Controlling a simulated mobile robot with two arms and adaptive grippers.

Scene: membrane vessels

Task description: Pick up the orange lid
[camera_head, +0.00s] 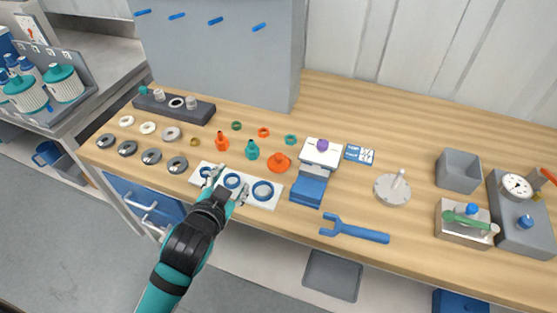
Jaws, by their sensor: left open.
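The orange lid (279,163) looks like a flat round disc with a raised middle. It lies on the wooden bench, just left of a white-and-blue device (309,188). My left gripper (228,180) is open, with its fingers spread over a white plate (244,199) that has blue rings (263,190). The gripper is to the left of the lid and nearer the front edge, apart from it. Nothing shows between its fingers. My right gripper is out of view.
An orange bottle-shaped piece (222,142), a teal one (252,150) and small rings (263,132) stand near the lid. A blue wrench (354,231) lies at the front edge. Grey discs (177,165) are at left. Bare bench lies at the back right.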

